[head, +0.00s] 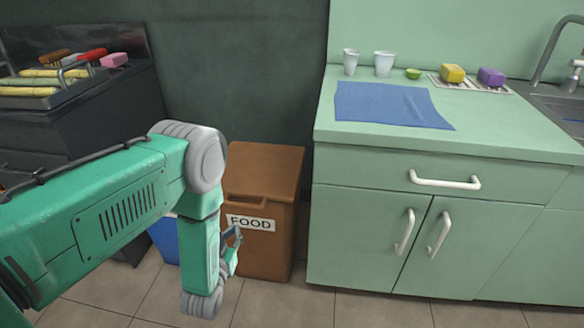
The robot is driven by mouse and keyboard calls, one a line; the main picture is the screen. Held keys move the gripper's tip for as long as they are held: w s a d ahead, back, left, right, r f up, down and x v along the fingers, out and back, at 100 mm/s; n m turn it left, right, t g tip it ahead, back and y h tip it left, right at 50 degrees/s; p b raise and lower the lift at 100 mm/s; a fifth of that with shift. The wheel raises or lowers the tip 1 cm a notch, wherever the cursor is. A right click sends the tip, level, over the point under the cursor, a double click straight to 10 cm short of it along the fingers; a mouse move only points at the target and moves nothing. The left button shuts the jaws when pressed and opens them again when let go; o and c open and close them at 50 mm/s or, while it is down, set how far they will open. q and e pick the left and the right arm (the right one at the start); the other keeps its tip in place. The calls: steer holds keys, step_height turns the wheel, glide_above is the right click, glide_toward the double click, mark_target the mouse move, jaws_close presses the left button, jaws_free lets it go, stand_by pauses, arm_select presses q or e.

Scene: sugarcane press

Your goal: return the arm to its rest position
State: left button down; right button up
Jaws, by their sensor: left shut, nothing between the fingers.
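My left arm, green with grey joints, comes in from the left in the head view and bends down at the elbow. My left gripper (233,238) is small and partly hidden behind the forearm, in front of the brown food bin. It is shut and holds nothing. My right arm and gripper are not in view.
A brown bin (262,258) labelled FOOD stands behind my left gripper, with a blue bin (163,240) beside it. A green counter (480,130) at right bears a blue cloth (385,105), two white cups (384,63) and sponges (452,73). Dark machine (95,105) at left.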

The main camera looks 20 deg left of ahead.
arm_select(q)
steer(key=s+d+r+m+g+h+p, duration=0.1)
steer(key=s+g, duration=0.4)
steer(key=s, duration=0.5)
steer(key=s+d+r+m+g+h+p, duration=0.1)
steer(key=s+d+g+p, duration=0.3)
steer(key=s, duration=0.6)
steer(key=s+d+r+m+g+h+p, duration=0.1)
steer(key=s+d+r+g+p, duration=0.1)
steer(key=s+g, duration=0.4)
steer(key=s+d+r, duration=0.1)
steer(key=s+d, duration=0.1)
steer(key=s, duration=0.2)
steer(key=shift+r+g+h+p, duration=0.25)
steer(key=shift+g+h+p, duration=0.15)
